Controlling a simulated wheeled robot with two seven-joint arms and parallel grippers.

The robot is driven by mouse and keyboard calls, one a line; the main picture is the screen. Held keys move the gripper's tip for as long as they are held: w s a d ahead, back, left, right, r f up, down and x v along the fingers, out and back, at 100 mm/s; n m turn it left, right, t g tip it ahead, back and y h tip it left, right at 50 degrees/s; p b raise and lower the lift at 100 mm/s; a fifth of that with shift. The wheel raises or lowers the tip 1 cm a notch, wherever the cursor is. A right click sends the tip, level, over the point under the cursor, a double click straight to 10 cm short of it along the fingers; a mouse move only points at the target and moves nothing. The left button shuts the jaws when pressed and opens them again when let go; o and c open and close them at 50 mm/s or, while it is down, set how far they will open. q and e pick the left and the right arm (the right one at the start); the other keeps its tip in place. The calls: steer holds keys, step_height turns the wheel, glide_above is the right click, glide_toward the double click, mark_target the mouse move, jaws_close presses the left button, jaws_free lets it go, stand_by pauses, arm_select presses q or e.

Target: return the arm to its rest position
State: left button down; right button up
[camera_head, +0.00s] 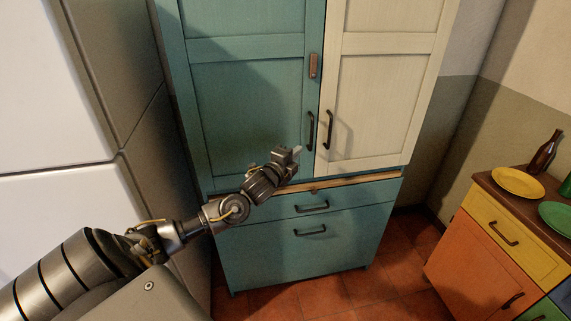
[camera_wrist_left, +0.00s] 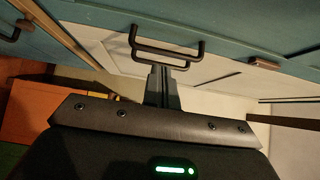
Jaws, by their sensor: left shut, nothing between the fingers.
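My left arm reaches in from the left in the head view. My left gripper (camera_head: 295,153) is shut and empty in front of the teal door (camera_head: 245,95) of the tall cabinet, just left of the dark door handles. In the left wrist view the shut fingers (camera_wrist_left: 162,72) point toward the dark handles (camera_wrist_left: 165,52); I cannot tell how far apart they are from them. My right gripper is in neither view.
The cabinet also has a cream door (camera_head: 380,90) and teal drawers (camera_head: 310,245) below. A white appliance (camera_head: 55,90) stands close on the left. An orange and yellow counter (camera_head: 475,255) with plates and a bottle (camera_head: 543,153) stands right. Tiled floor lies between.

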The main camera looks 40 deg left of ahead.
arm_select(q)
steer(key=s+b, duration=0.1)
steer(key=s, duration=0.3)
steer(key=shift+s+f, duration=0.1)
steer(key=shift+s, duration=0.3)
